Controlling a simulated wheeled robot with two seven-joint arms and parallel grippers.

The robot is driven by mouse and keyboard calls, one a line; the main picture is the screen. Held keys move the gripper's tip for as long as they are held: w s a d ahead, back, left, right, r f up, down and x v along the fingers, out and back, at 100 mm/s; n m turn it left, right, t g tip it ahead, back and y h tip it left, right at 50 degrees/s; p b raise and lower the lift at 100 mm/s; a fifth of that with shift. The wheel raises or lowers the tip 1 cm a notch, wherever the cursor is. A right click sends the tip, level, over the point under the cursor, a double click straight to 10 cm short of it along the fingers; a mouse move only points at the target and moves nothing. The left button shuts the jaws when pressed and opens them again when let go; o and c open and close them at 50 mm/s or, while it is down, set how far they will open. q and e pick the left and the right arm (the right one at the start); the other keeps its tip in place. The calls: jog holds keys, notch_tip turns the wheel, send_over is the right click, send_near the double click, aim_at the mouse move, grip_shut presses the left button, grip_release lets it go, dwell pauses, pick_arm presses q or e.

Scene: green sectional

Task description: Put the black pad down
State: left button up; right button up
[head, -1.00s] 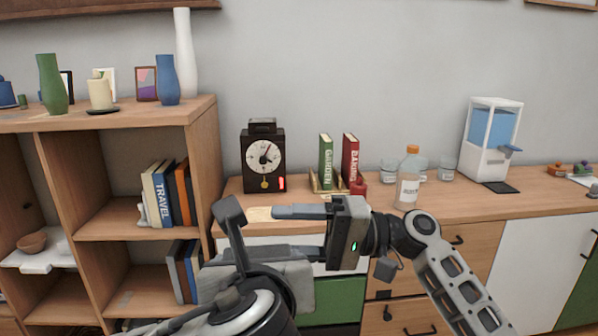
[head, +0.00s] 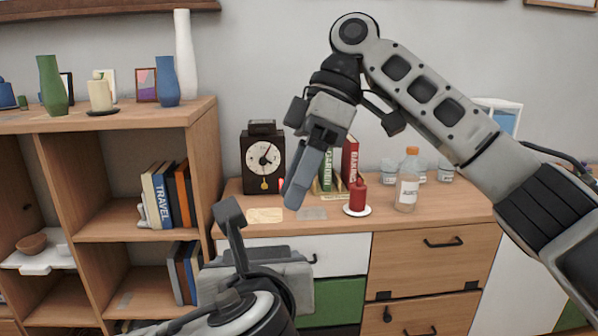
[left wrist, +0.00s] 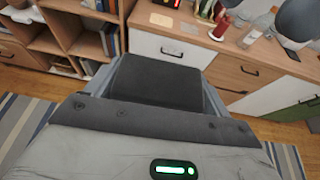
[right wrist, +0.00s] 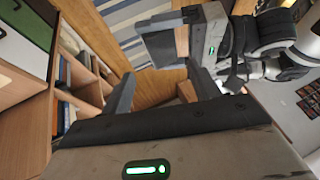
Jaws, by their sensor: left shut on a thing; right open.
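The black pad (head: 230,218) is a small dark slab held by my left gripper (head: 238,240), low in front of the cabinet. It fills the space between the fingers in the left wrist view (left wrist: 155,82), clear of the counter. The right wrist view also shows the dark pad (right wrist: 161,46) in the left gripper. My right gripper (head: 303,178) is above the counter's left part, pointing down, with no object visible in it. Its two fingers stand apart in the right wrist view (right wrist: 163,92).
The wooden counter (head: 455,208) holds a clock (head: 263,160), books (head: 349,158), a red candle (head: 357,194) on a white plate, a bottle (head: 408,185) and glasses. A beige sheet (head: 265,215) and grey sheet (head: 312,214) lie near its front edge. A shelf (head: 130,230) stands left.

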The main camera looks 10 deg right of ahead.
aim_at(264, 254)
jog(key=x, duration=1)
jog(key=shift+s+a+f, duration=0.1)
jog(key=shift+a+f, duration=0.1)
jog(key=shift+f, duration=0.05)
jog(key=c, duration=0.6)
pick_arm(q)
jog(key=o, duration=1.3)
jog(key=shift+c, duration=0.2)
